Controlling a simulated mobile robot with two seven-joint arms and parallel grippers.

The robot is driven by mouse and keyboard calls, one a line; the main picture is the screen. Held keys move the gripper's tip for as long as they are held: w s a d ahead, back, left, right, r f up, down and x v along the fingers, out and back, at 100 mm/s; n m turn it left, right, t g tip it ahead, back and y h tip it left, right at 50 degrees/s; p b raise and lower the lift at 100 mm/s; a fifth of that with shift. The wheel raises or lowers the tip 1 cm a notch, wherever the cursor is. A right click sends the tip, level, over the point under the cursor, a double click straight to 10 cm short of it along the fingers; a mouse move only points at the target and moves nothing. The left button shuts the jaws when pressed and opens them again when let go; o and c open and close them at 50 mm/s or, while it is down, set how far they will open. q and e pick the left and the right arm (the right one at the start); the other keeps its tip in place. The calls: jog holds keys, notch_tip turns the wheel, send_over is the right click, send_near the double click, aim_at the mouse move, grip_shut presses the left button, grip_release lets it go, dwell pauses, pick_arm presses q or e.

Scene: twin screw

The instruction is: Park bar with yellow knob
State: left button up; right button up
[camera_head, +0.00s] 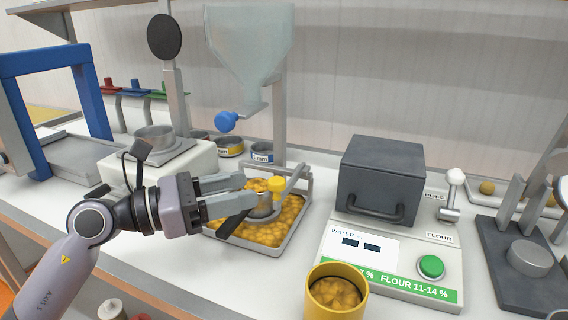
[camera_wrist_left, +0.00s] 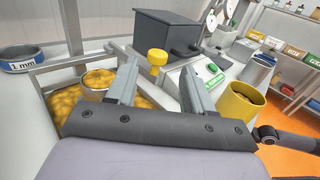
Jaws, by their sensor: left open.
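The yellow knob (camera_head: 277,184) stands at the near end of a grey metal bar (camera_head: 295,178) over a tray of yellow grain. My left gripper (camera_head: 250,190) comes in from the left, open, with its fingertips close to the knob. In the left wrist view the knob (camera_wrist_left: 157,60) shows between the two fingertips (camera_wrist_left: 159,76), near their far ends; I cannot tell whether either finger touches it. A metal cup (camera_head: 262,205) sits in the grain below the knob, partly hidden by the fingers. The right gripper is not in view.
The grain tray (camera_head: 290,238) has a raised rim. A dark grey box-shaped tester (camera_head: 380,175) with a green button stands to the right. A yellow cup of grain (camera_head: 336,295) stands in front. A glass hopper (camera_head: 250,45) with a blue knob hangs behind.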

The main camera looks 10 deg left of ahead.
aim_at(276, 179)
pick_arm(q)
jog(key=p+x, duration=0.1)
jog(key=x, duration=0.6)
jog(key=shift+w+f+p, duration=0.1)
jog(key=shift+w+p, duration=0.1)
jog(key=shift+p, duration=0.1)
grip_shut()
